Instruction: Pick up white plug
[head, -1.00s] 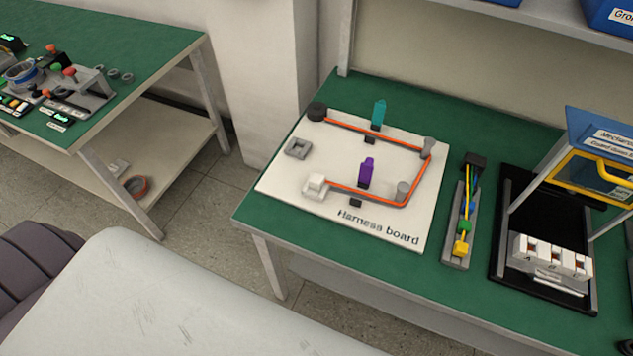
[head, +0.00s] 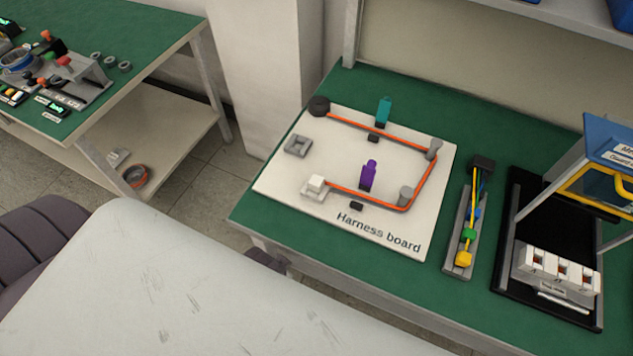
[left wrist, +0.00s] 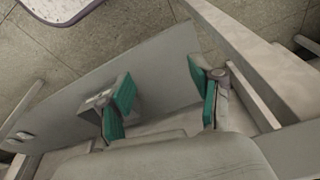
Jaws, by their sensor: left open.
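The white plug (head: 316,183) sits in a pale holder at the lower left of the white harness board (head: 285,224) in the head view. The orange cable (head: 372,195) runs from it around grey posts to a dark round piece at the upper left of the board. My left gripper (left wrist: 165,97) shows in the left wrist view, open and empty, with green finger pads spread apart. It is over the floor and a bench frame, and the plug is not in that view. Neither gripper shows in the head view.
On the board stand a purple clip (head: 368,175), a teal clip (head: 383,112) and an empty grey holder (head: 298,145). Right of it are a tray of coloured connectors (head: 455,232) and a black stand (head: 510,240). Another green bench (head: 150,50) stands at the left.

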